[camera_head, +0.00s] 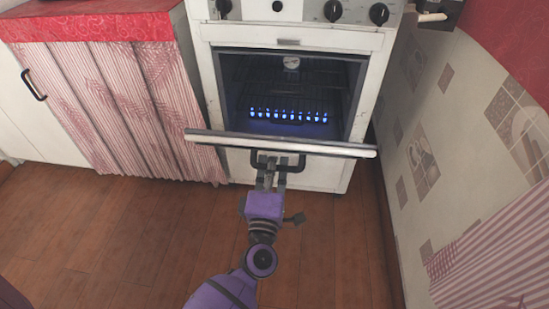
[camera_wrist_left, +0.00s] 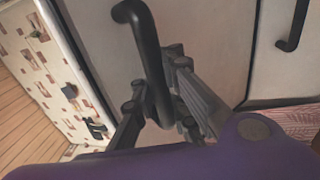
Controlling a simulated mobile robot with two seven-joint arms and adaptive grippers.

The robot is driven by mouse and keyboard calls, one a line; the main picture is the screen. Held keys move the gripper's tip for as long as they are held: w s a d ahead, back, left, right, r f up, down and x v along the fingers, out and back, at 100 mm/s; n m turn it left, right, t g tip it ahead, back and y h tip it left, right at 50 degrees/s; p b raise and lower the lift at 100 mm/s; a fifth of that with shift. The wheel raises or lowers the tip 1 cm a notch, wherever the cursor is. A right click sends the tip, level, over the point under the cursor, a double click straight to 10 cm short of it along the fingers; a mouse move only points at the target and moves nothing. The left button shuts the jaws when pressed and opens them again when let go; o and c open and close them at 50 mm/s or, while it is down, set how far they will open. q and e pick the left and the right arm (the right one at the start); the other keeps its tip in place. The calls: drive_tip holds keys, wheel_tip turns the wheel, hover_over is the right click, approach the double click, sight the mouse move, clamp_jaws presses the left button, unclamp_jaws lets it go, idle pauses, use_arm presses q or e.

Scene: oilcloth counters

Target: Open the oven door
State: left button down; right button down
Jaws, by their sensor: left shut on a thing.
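The white oven (camera_head: 207,65) stands at the back. Its door (camera_head: 285,145) is partly open and tilted out toward me, with its top edge away from the frame. The oven cavity shows dark racks and a row of blue flames (camera_head: 288,115). My left gripper (camera_head: 271,172) is shut on the black door handle (camera_head: 299,162). In the left wrist view the handle (camera_wrist_left: 146,45) passes between the two fingers of the gripper (camera_wrist_left: 158,108). The front face of the door is largely hidden in the head view. My right gripper is not in view.
A red-topped counter (camera_head: 90,25) with a pink curtain (camera_head: 130,110) stands left of the oven. A white cabinet with a black handle (camera_head: 34,84) is at far left. A patterned wall (camera_head: 440,130) is close on the right. The brown floor (camera_head: 120,240) in front is clear.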

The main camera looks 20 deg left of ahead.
use_arm(q)
drive_tip(key=shift+s+d+f, duration=0.25)
drive_tip(key=shift+s+f, duration=0.05)
drive_tip(key=shift+s, duration=0.2)
drive_tip(key=shift+s+f+b, duration=0.3)
drive_tip(key=shift+b, duration=0.1)
drive_tip(key=shift+d, duration=0.1)
